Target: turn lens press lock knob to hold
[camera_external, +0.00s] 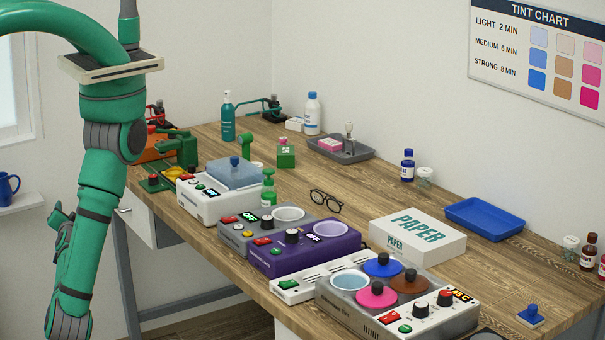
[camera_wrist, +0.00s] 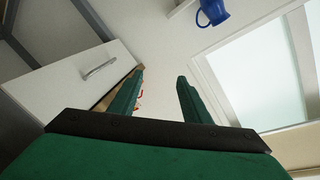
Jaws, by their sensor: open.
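No label marks the lens press, and I cannot tell which bench device it is. The purple unit (camera_external: 305,252) has a black knob (camera_external: 292,236) and a lit display reading OFF. A grey unit (camera_external: 262,232) beside it also has a knob and display. A green clamp-like device (camera_external: 181,151) stands at the bench's left end. My gripper (camera_external: 57,212) is low at the left, off the bench and well apart from these devices. In the wrist view its two green fingers (camera_wrist: 160,77) are spread with nothing held between them.
The wooden bench (camera_external: 400,190) carries a white unit with blue lid (camera_external: 232,175), paper box (camera_external: 417,236), glasses (camera_external: 325,200), blue tray (camera_external: 484,218) and tint unit (camera_external: 390,300). A drawer front (camera_wrist: 75,70) is beside my gripper. A blue mug (camera_wrist: 213,12) sits on a wall shelf.

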